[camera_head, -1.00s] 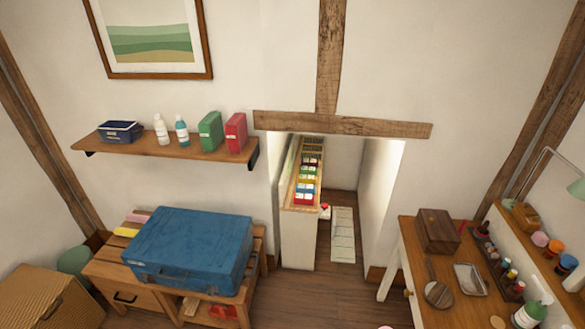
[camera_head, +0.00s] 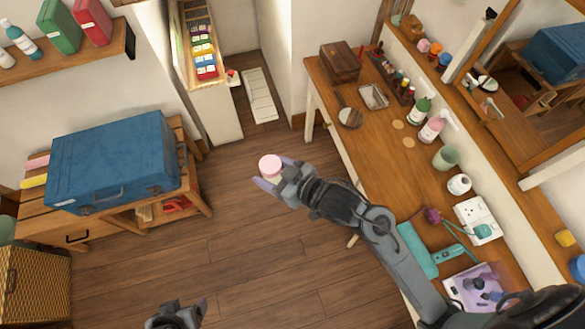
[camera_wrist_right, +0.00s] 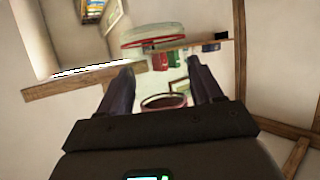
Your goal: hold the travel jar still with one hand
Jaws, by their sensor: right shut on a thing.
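The travel jar (camera_head: 269,163) shows a pink lid in the head view. My right gripper (camera_head: 275,172) is shut on it, with a finger on either side, and holds it over open floor, left of the desk. In the right wrist view a clear, see-through jar (camera_wrist_right: 150,36) with a red ring shows between and beyond the fingers (camera_wrist_right: 160,68). The fingers and hand hide much of the jar's body in the head view. My left gripper (camera_head: 188,313) shows only partly at the bottom edge; its opening cannot be made out.
A wooden desk (camera_head: 385,150) with bottles, a wooden box (camera_head: 342,60) and a teal hair dryer (camera_head: 430,252) stands at right. A blue suitcase (camera_head: 113,160) lies on a wooden bench at left. The plank floor (camera_head: 250,245) between them is clear.

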